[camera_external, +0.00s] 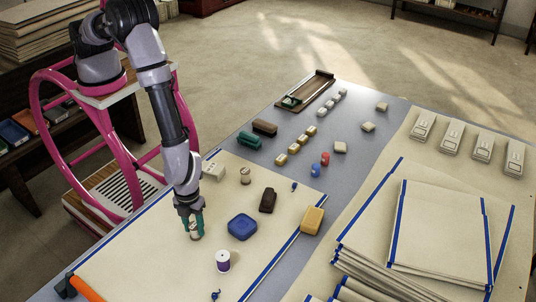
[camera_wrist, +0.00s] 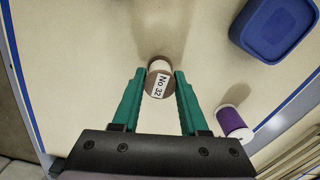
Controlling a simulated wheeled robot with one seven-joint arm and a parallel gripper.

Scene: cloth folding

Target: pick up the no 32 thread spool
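The No 32 thread spool (camera_wrist: 159,81) has brown and pale parts and a white label reading "No 32". In the wrist view it sits between the green fingertips of my gripper (camera_wrist: 161,76). The fingers are apart by about the spool's width, one on each side; whether they press on it is not clear. In the external view my gripper (camera_external: 190,222) points down at the cream mat, with the pale spool (camera_external: 195,232) between its fingers, partly hidden. I cannot tell whether the spool rests on the mat.
A purple spool (camera_external: 223,261) stands to the right, also in the wrist view (camera_wrist: 233,124). A blue container (camera_external: 242,227) is nearby. A small pale spool (camera_external: 245,175), a dark block (camera_external: 268,200) and a yellow block (camera_external: 312,220) lie farther off. Bare cream mat (camera_external: 150,255) is to the left.

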